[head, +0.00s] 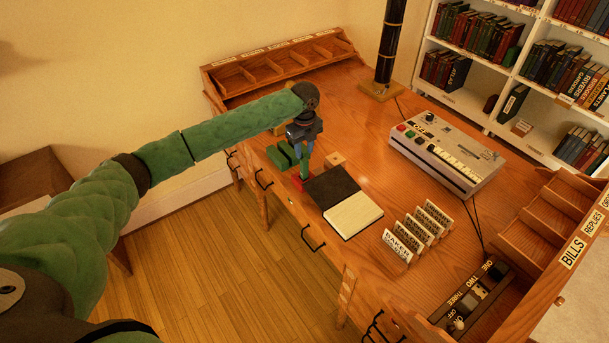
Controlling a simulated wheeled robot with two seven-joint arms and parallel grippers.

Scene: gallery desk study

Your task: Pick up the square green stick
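My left arm reaches in from the left over the desk, and its gripper (304,148) points down near the desk's left front edge. A narrow upright green piece (305,165) shows directly below the gripper; it may be the square green stick, with its lower end near a small red piece (299,182) on the desk. More green pieces (280,158) show just left of the gripper. The fingers are small and dark here, so I cannot tell whether they are open or shut on the green piece. My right gripper is out of view.
A black and cream pad (354,214) lies just right of the gripper. A grey console (446,153), a black post (388,50) and wooden compartment racks (270,68) take up the back and sides. The desk's middle has bare wood.

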